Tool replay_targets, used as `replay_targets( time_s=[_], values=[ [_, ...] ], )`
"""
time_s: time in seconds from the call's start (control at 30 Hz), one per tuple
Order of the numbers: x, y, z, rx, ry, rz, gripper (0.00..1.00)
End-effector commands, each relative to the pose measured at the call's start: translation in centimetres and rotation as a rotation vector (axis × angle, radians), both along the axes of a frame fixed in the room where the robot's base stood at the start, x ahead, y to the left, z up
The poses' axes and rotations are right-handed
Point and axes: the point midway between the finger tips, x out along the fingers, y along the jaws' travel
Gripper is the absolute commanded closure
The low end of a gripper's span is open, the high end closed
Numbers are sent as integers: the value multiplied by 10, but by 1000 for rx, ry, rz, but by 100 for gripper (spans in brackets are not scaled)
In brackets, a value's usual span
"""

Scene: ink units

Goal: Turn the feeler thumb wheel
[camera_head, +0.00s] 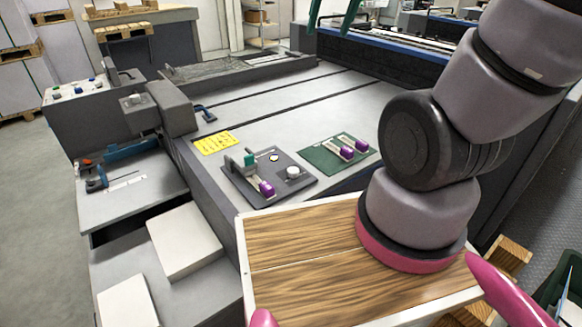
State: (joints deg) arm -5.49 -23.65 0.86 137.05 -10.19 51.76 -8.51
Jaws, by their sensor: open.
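A dark grey plate (240,184) lies on the machine's flat top near the middle. On it stand a white round knob (293,173), which looks like the thumb wheel, a small round dial (274,157), a teal block (250,160) on a grey post, and a lever with a purple end (267,188). No wheel is labelled legibly. Two green fingers of my gripper (330,24) show at the top edge, apart and empty, well above and beyond the plate in the picture. The rest of the gripper is out of frame.
A green plate (320,160) with two purple-ended levers (347,153) lies to the right of the grey one. A yellow label (215,143) lies to the left. Grey housings (173,104) rise at the left. The machine top (290,105) behind the plates is mostly clear.

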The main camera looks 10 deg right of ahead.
Motion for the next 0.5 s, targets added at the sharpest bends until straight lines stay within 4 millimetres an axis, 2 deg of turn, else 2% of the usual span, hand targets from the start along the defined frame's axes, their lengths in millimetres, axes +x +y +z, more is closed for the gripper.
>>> replay_targets(
  time_s=[0.1, 0.27, 0.5],
  values=[
    [25, 8, -28, -90, 81, 129, 22],
    [56, 21, -70, -209, 182, 321, 22],
    [91, 46, -146, -365, 327, 632, 22]
  ],
)
